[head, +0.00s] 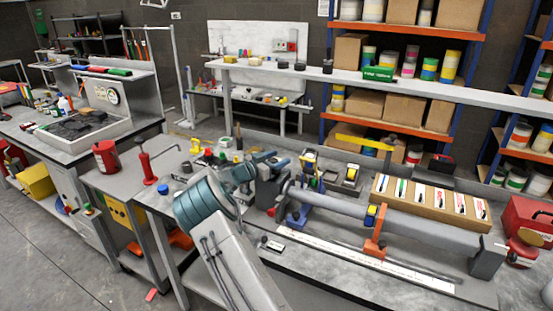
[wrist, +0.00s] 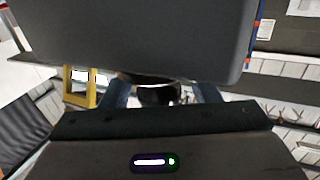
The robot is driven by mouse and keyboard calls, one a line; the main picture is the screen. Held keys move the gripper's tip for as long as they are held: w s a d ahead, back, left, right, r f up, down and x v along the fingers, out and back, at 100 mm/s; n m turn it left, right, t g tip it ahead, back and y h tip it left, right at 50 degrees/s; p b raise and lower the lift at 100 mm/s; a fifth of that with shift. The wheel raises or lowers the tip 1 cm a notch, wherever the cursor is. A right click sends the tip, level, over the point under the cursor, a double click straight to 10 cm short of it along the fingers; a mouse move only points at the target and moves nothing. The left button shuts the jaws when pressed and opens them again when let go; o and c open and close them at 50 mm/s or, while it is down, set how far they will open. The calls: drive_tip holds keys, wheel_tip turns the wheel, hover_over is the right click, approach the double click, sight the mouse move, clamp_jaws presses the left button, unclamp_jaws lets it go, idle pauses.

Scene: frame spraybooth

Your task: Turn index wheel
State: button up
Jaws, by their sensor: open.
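A long grey tube (head: 345,205) lies along the bench jig at the right in the head view. Its left end is beside a dark block (head: 270,190), close to my gripper, and my arm covers part of this area. I cannot clearly pick out the index wheel there. In the wrist view, my gripper (wrist: 160,92) has its two bluish fingers apart. A black rounded piece (wrist: 157,94) shows between them; it may be the wheel, and I cannot tell if the fingers touch it. A large dark grey panel (wrist: 140,35) fills the upper wrist view and hides the fingertips.
An orange clamp (head: 375,245) and a blue stand (head: 297,215) are along the tube. A wooden rack (head: 425,207) of cards stands behind it. A red pump (head: 147,165) and small bottles crowd the bench to the left. Floor is clear at lower left (head: 60,255).

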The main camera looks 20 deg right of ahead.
drive_tip(key=c, duration=1)
drive_tip(key=t+b, duration=0.1)
drive_tip(key=b, duration=0.6)
drive_tip(key=shift+f+n+b, duration=0.35)
drive_tip(key=shift+f+n, duration=0.05)
drive_tip(key=n+t+y+b, duration=0.1)
drive_tip(key=b, duration=0.5)
drive_tip(key=n+t+b, duration=0.1)
drive_tip(key=t+b, duration=0.1)
drive_tip(key=b, duration=0.4)
drive_tip(key=n+t+y+b, duration=0.1)
drive_tip(key=b, duration=0.5)
drive_tip(key=shift+w+a+r+y, duration=0.1)
drive_tip(key=shift+w+y, duration=0.15)
drive_tip(key=shift+y, duration=0.05)
drive_tip(key=n+t+y+b, duration=0.1)
drive_tip(key=b, duration=0.3)
drive_tip(key=n+t+y+b, duration=0.1)
drive_tip(key=t+y+b, duration=0.1)
drive_tip(key=b, duration=0.2)
drive_tip(key=shift+w+a+r+n+t+b, duration=0.1)
drive_tip(key=shift+r+n+t+b, duration=0.05)
drive_tip(key=shift+n+t+b, duration=0.2)
